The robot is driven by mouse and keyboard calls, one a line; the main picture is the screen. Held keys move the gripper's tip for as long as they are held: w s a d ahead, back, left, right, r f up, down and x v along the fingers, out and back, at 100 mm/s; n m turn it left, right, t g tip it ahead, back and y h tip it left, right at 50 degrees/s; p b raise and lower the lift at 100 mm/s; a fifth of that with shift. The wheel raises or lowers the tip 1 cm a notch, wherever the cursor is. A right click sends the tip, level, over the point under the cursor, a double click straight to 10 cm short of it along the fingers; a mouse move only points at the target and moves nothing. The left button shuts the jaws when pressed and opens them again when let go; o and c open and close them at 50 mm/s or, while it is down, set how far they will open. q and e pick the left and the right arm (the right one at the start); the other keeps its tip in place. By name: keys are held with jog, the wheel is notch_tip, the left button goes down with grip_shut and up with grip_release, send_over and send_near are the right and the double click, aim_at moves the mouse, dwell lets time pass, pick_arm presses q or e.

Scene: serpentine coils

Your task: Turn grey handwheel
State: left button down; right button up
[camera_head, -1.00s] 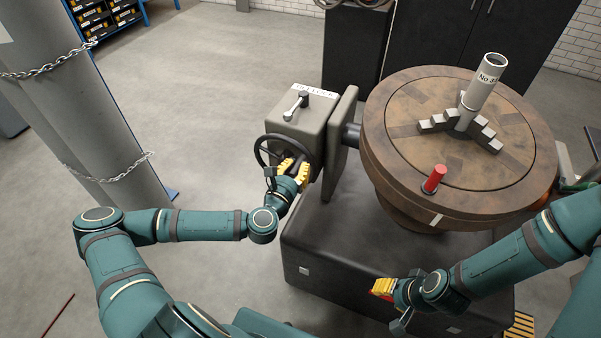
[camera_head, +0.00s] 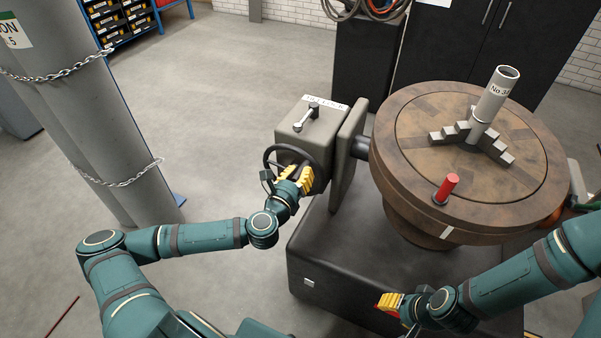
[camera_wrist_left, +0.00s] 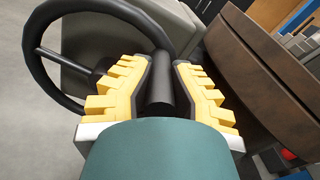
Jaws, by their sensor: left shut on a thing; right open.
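The handwheel (camera_head: 268,157) is a dark ring on the front of a grey gearbox (camera_head: 300,135) beside the round table. It fills the upper left of the left wrist view (camera_wrist_left: 31,58), with a spoke showing. My left gripper (camera_head: 293,177) is at the wheel's lower right. In the left wrist view, its yellow ribbed fingers (camera_wrist_left: 160,66) are on both sides of the wheel's dark cylindrical handle (camera_wrist_left: 160,92), shut on it. My right gripper (camera_head: 389,303) is open and apart from the wheel, low in front of the machine's base; its fingers are small in view.
The brown round table (camera_head: 405,172) stands right of the gearbox, carrying a grey tube (camera_head: 493,97) in stepped jaws and a red peg (camera_head: 447,188). A small lever (camera_head: 307,116) is on top of the gearbox. A chained column (camera_head: 95,130) stands left; floor between is clear.

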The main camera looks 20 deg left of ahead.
pick_arm(q)
jog(key=c, duration=0.8)
grip_release()
jog(key=shift+w+r, duration=0.1)
jog(key=shift+s+a, duration=0.15)
jog(key=shift+s, duration=3.65)
